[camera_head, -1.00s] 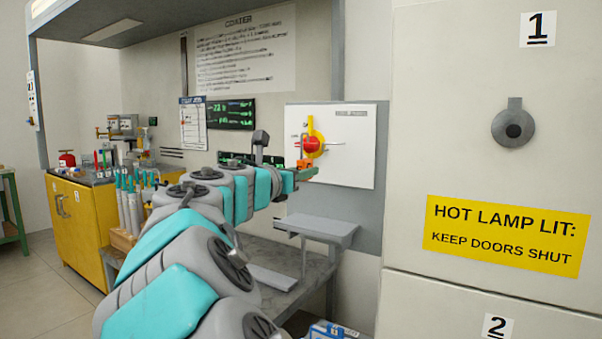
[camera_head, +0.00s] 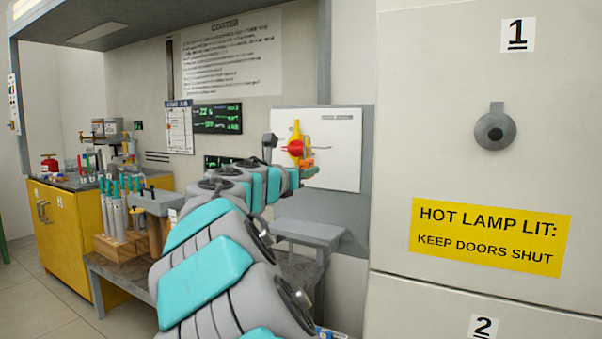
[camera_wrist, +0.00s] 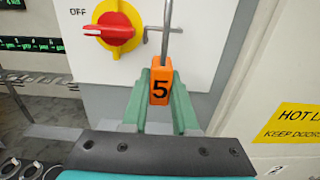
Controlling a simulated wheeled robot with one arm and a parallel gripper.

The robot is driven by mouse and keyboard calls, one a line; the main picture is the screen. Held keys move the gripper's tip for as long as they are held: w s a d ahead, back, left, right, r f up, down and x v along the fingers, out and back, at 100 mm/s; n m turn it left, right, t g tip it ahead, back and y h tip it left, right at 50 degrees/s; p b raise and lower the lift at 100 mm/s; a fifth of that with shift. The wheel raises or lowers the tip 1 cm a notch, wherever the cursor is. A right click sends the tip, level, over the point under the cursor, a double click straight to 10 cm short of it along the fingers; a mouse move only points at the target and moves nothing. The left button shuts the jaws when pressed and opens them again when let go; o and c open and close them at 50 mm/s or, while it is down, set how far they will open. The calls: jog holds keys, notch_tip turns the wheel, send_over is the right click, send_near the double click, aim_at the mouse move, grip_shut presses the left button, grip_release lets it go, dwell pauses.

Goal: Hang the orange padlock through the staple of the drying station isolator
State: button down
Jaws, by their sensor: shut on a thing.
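The orange padlock (camera_wrist: 160,86), marked 5, is held between the green fingers of my gripper (camera_wrist: 160,100) in the wrist view. Its grey shackle (camera_wrist: 166,35) stands upright and runs out of the top of the picture. The isolator's red handle on a yellow plate (camera_wrist: 112,30) is to the left, beside the word OFF. A thin grey staple (camera_wrist: 152,34) shows right of the yellow plate, near the shackle; I cannot tell whether they touch. In the head view my arm reaches the isolator (camera_head: 297,148) and hides most of my gripper (camera_head: 306,172).
A grey shelf (camera_head: 305,232) stands below the isolator panel (camera_head: 340,150). A large cabinet with a yellow warning sign (camera_head: 490,238) stands at the right. A wooden block of teal-handled tools (camera_head: 128,247) is at the left.

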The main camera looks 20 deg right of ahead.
aim_at(322, 173)
jog(key=shift+x, duration=2.8)
jog(key=shift+f+b, duration=0.35)
jog(key=shift+f, duration=0.6)
jog(key=c, duration=0.6)
grip_release()
